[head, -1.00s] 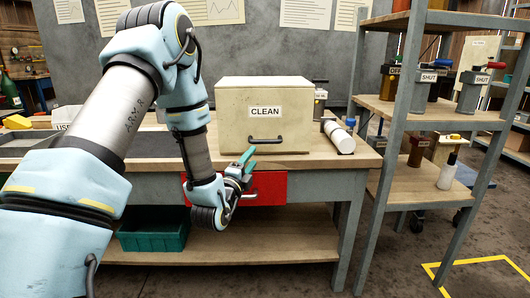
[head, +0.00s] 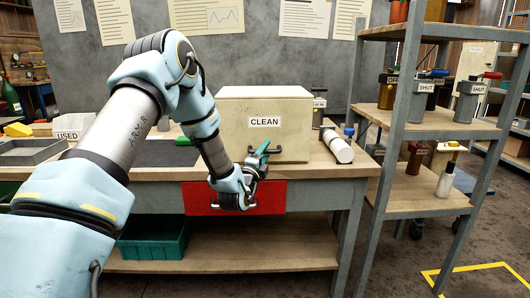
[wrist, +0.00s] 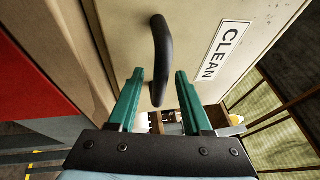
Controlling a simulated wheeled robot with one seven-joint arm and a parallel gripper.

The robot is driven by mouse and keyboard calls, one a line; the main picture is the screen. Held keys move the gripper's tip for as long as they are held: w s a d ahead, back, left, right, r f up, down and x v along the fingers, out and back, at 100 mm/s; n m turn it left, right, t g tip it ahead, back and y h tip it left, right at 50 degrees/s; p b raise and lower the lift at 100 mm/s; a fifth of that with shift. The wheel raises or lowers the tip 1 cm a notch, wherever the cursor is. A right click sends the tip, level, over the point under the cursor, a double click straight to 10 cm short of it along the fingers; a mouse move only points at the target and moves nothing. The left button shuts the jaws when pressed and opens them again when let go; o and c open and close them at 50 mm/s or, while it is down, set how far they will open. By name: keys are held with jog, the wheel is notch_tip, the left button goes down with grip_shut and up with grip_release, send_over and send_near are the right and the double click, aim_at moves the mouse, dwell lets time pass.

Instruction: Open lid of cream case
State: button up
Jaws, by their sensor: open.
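The cream case (head: 290,105) with the CLEAN label stands closed on the workbench in the head view. Its front fills much of the wrist view (wrist: 190,35), with the label to the right. A dark curved handle (wrist: 160,60) on the case front shows in the wrist view. My gripper (head: 259,152) is in front of the lower part of the case front. Its two green fingers (wrist: 157,85) are open, one on each side of the handle's lower end in the picture. I cannot tell whether they touch it.
A red drawer front (head: 270,197) is just below my gripper. A white bottle (head: 337,146) lies right of the case on the bench (head: 350,171). A shelf rack (head: 395,130) stands further right. A grey tray (head: 30,152) is at the left.

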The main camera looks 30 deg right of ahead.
grip_shut()
dwell(0.3)
dwell(1.1)
